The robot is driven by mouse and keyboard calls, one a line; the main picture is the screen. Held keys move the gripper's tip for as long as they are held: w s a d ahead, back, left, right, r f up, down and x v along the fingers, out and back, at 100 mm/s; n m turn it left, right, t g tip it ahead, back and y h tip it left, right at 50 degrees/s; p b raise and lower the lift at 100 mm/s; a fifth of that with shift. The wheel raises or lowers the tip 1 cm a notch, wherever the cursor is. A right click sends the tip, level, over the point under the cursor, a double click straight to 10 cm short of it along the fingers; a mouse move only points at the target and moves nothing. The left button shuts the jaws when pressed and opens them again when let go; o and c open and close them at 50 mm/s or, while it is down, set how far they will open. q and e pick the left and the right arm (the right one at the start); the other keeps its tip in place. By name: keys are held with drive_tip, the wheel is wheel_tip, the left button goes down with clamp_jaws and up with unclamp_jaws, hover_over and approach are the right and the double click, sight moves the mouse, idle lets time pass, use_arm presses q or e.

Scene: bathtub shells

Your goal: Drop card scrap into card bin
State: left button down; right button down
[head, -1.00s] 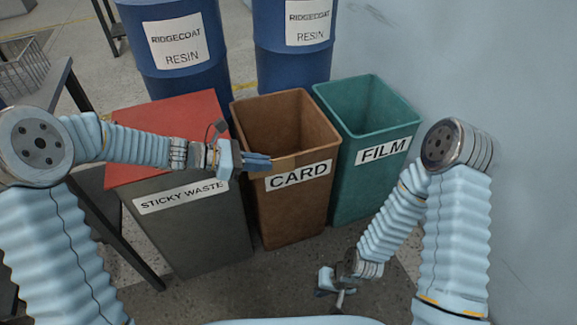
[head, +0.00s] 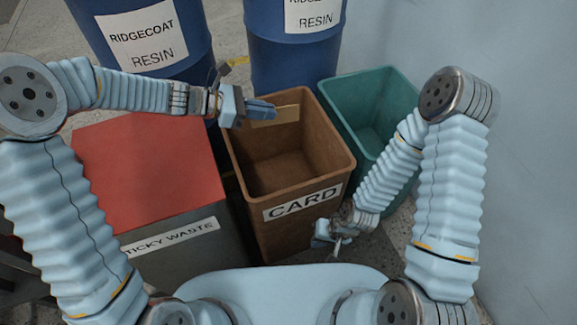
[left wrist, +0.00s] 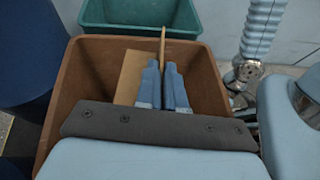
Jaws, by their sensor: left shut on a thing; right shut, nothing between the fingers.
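The card scrap (head: 287,114) is a thin tan sheet held at the fingertips of my left gripper (head: 272,110). The left gripper is shut on it, over the far part of the card bin's opening. In the left wrist view the scrap (left wrist: 162,45) shows nearly edge-on, beyond the shut fingers (left wrist: 163,68). My right gripper (head: 336,246) is shut and empty, low by the bin's front right side.
The green bin (head: 395,92) stands right of the card bin. The red-lidded sticky waste bin (head: 150,175) stands to its left. Two blue resin drums (head: 228,20) (head: 335,55) stand behind. A pale wall (head: 530,150) closes off the right side.

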sight(257, 125)
use_arm(q)
drive_tip(key=shift+w+f, duration=0.15)
drive_tip(key=shift+w, duration=0.1)
wheel_tip(257, 125, down, 6)
drive_tip(key=b, duration=0.5)
drive_tip(key=shift+r, duration=0.2)
drive_tip(key=c, duration=1.2)
unclamp_jaws()
drive_tip(key=shift+o, duration=0.2)
drive_tip(key=shift+r, duration=0.1)
